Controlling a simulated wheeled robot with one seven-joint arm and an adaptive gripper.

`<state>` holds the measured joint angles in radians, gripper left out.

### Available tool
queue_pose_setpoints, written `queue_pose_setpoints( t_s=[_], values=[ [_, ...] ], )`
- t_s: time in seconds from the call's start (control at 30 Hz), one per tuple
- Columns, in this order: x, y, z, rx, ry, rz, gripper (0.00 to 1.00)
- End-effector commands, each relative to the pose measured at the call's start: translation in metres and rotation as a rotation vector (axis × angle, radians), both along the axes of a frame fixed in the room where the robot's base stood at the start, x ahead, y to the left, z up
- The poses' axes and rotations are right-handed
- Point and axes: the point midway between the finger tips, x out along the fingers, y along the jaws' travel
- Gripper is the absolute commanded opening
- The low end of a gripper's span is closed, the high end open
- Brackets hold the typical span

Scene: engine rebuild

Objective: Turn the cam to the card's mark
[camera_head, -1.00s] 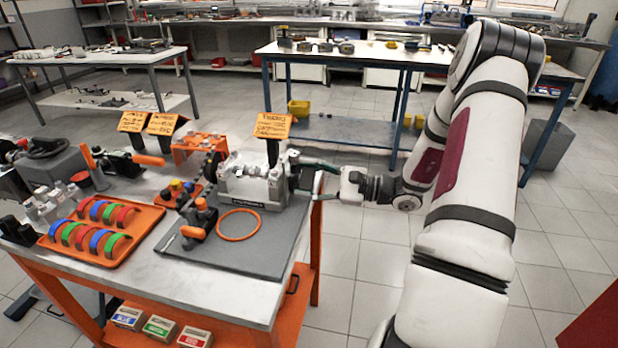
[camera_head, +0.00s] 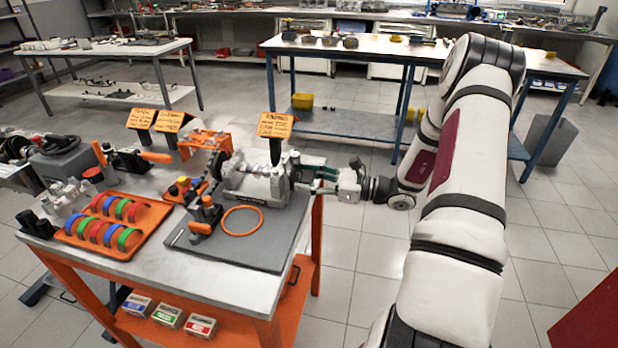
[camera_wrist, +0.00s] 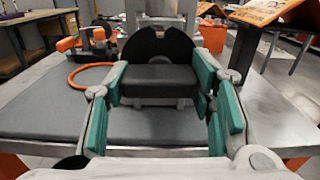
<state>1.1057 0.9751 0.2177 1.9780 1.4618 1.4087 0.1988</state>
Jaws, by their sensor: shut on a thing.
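The grey engine block (camera_head: 250,185) sits on the dark mat of the orange-framed bench. A black round cam wheel (camera_wrist: 158,45) with a thick dark bar (camera_wrist: 158,80) across its front faces the wrist camera. My gripper (camera_wrist: 163,95) has its green pads on either side of the bar and is shut on it. In the head view my gripper (camera_head: 318,180) reaches the block's right end, and the cam there is mostly hidden. An orange card (camera_head: 275,125) stands behind the block; its writing is too blurred to read. A card (camera_wrist: 275,12) also shows in the wrist view.
An orange tray (camera_head: 150,238) of coloured rings lies at the bench's left. An orange ring (camera_head: 243,221) and an orange-handled tool (camera_head: 207,212) are on the mat. Open floor lies right of the bench.

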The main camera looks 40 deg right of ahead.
Motion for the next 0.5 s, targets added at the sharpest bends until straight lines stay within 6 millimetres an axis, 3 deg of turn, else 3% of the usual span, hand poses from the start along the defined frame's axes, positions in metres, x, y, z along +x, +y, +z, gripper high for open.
queue_pose_setpoints(
  t_s=[0.47, 0.5],
  values=[
    [0.0025, 0.0026, 0.002, 0.016, 0.005, 0.005, 0.22],
    [0.0025, 0.0026, 0.0021, 0.016, 0.005, 0.005, 0.52]
  ],
)
